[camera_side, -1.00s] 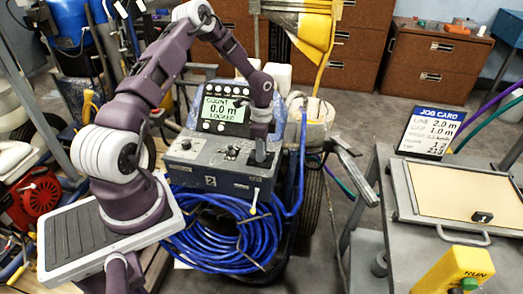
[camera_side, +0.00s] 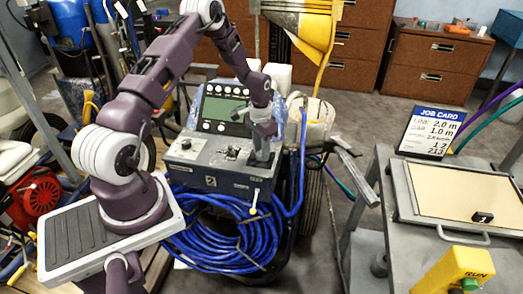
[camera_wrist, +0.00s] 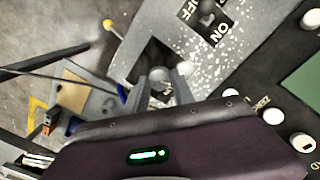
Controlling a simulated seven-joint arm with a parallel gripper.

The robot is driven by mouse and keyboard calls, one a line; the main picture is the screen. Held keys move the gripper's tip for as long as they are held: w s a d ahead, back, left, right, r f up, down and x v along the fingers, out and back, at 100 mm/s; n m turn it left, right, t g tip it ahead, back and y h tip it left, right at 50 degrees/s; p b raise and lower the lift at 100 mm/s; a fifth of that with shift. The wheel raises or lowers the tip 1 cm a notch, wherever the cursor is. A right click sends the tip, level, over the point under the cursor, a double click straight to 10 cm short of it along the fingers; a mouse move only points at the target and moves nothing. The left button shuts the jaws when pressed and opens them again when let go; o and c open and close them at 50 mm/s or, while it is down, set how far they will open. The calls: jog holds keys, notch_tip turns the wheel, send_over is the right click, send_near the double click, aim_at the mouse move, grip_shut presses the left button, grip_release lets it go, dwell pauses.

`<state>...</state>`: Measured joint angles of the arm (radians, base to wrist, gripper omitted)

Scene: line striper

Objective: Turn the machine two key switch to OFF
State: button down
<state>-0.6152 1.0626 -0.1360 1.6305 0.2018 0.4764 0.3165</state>
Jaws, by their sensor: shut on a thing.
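Machine two is the grey striper console (camera_side: 215,183) with a "2" plate on its front and a display (camera_side: 223,108) above, now blank. My gripper (camera_side: 262,155) is down at the right end of the console's top. In the wrist view, my gripper's two fingers (camera_wrist: 161,90) are closed around a small silver piece (camera_wrist: 158,76), which looks like the key switch. The fingers and wrist hide most of it, so its pointing direction cannot be read. An ON/OFF label (camera_wrist: 212,28) with a dark knob lies on the console beside the fingers.
A lever with a pale knob (camera_side: 253,211) sticks out of the console's front. A blue hose coil (camera_side: 220,235) hangs below. Display buttons (camera_wrist: 273,116) are close to my wrist. A job card (camera_side: 432,130) and yellow RUN box (camera_side: 455,270) stand on the right bench.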

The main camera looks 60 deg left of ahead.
jog(key=shift+w+n, duration=0.1)
jog(key=shift+n, duration=0.7)
jog(key=c, duration=1.1)
grip_release()
jog(key=shift+o, duration=0.2)
